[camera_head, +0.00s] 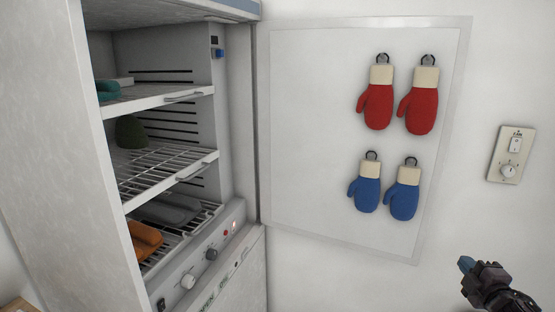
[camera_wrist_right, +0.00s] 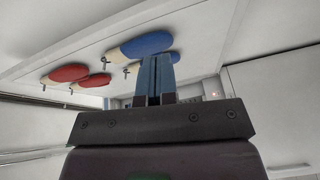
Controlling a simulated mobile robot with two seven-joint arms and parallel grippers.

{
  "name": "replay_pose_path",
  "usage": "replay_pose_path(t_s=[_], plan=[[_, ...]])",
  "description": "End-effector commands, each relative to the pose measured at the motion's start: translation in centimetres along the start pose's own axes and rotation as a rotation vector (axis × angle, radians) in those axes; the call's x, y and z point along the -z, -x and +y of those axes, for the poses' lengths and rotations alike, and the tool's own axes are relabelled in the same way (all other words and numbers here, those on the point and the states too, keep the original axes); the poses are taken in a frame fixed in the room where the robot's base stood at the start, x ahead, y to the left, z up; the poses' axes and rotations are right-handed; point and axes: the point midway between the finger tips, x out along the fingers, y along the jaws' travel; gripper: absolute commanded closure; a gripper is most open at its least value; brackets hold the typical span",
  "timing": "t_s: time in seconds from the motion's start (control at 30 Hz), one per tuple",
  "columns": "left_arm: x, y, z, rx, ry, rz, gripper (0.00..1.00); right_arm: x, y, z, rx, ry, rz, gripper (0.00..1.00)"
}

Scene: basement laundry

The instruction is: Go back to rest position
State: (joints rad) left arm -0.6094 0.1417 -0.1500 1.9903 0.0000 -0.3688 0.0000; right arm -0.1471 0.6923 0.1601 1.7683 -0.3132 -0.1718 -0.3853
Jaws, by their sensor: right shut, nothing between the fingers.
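My right gripper (camera_head: 467,264) is at the lower right of the head view, apart from everything and empty. In the right wrist view its blue fingertips (camera_wrist_right: 155,78) are together. Two red mittens (camera_head: 375,106) and two blue mittens (camera_head: 367,194) hang on hooks on the white panel (camera_head: 310,150) up and left of the gripper. Red mittens (camera_wrist_right: 68,73) and a blue mitten (camera_wrist_right: 148,45) also show in the right wrist view, beyond the fingers. My left gripper is not in view.
A white cabinet (camera_head: 75,150) stands open at the left, with wire shelves (camera_head: 165,165) holding a teal item (camera_head: 108,90), a dark green item (camera_head: 130,132), a grey item (camera_head: 170,208) and an orange item (camera_head: 146,240). A wall switch plate (camera_head: 511,154) is at the right.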

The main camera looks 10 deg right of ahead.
Motion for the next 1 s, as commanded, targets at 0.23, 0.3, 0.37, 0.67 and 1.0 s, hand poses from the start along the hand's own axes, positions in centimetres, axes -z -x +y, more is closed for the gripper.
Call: replay_pose_path(t_s=[0.23,0.3,0.37,0.67,1.0], plan=[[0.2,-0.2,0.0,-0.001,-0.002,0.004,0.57,5.5,4.0,-7.8,0.152,-0.475,-0.03,1.0],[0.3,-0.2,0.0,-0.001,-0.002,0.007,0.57,7.1,5.9,-10.5,0.206,-0.592,-0.052,1.0],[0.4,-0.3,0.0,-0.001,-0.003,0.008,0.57,8.6,7.8,-12.9,0.254,-0.693,-0.074,1.0],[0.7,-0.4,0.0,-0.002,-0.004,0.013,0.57,17.2,19.5,-22.7,0.475,-1.12,-0.218,1.0],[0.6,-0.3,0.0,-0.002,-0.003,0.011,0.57,19.2,25.6,-26.2,0.539,-1.22,-0.321,1.0]])
